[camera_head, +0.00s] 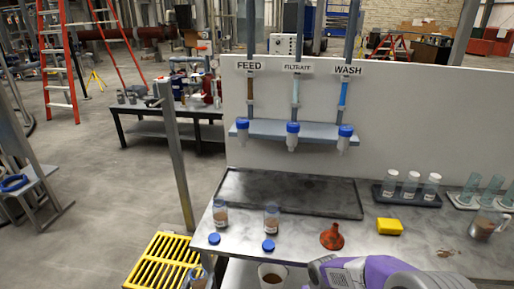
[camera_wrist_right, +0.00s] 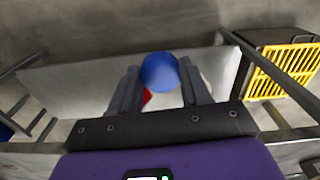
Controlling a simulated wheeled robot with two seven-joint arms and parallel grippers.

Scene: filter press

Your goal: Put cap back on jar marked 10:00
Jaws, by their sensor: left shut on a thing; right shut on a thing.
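My left gripper (camera_head: 201,279) is at the bottom edge of the head view, mostly cut off, shut on an open labelled jar (camera_head: 197,281) held off the table. My right gripper (camera_wrist_right: 160,86) is shut on a blue cap (camera_wrist_right: 158,70) in the right wrist view. Its purple and grey hand (camera_head: 390,275) enters the head view at the bottom right; its fingertips do not show there. Two open jars with brown contents, a left one (camera_head: 220,216) and a right one (camera_head: 271,219), stand on the table. Blue caps (camera_head: 214,239) (camera_head: 268,246) lie in front of them. Label times are unreadable.
The metal table (camera_head: 340,263) bears a dark tray (camera_head: 290,192), an orange-red funnel (camera_head: 332,237), a yellow block (camera_head: 389,227) and a rack of white-capped jars (camera_head: 407,202). A beaker with brown contents (camera_head: 272,274) is at the front. A yellow grating (camera_head: 160,262) is left of the table.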

